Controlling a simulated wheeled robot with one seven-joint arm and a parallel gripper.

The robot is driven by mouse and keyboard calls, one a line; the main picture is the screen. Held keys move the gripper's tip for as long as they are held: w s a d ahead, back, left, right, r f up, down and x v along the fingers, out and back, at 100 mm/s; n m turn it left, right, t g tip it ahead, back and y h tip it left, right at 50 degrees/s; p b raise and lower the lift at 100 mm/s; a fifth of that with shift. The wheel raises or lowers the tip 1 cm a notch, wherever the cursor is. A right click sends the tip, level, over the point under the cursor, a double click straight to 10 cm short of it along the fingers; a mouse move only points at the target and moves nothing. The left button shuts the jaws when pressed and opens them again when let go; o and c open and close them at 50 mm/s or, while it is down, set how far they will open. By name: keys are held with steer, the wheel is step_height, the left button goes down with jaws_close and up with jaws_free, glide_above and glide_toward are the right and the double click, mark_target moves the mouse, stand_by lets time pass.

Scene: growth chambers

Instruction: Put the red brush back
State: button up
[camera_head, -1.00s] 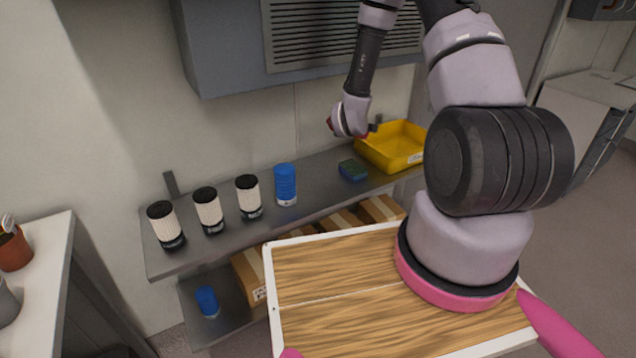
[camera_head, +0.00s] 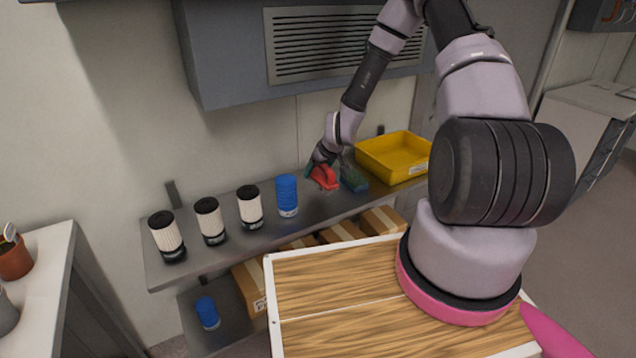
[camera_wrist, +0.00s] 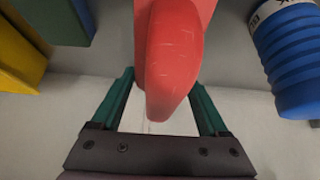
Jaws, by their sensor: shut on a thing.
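The red brush (camera_head: 324,177) is in my gripper (camera_head: 318,166), over the metal shelf between the blue canister and the dark green-blue block. In the wrist view the red brush (camera_wrist: 173,62) lies between the two green fingers (camera_wrist: 165,110), which are shut on it. In the head view its lower end is at or just above the shelf surface; I cannot tell whether it touches. Its far end runs out of the top of the wrist view.
The metal shelf (camera_head: 232,243) holds several canisters, one of them blue (camera_head: 287,195). A green-blue block (camera_head: 353,178) sits right of the brush, before a yellow bin (camera_head: 395,157). A grey cabinet (camera_head: 225,60) overhangs the shelf. Cardboard boxes (camera_head: 251,286) stand below.

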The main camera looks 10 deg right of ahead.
mark_target(318, 180)
steer(key=shift+f, duration=2.1)
steer(key=o, duration=1.5)
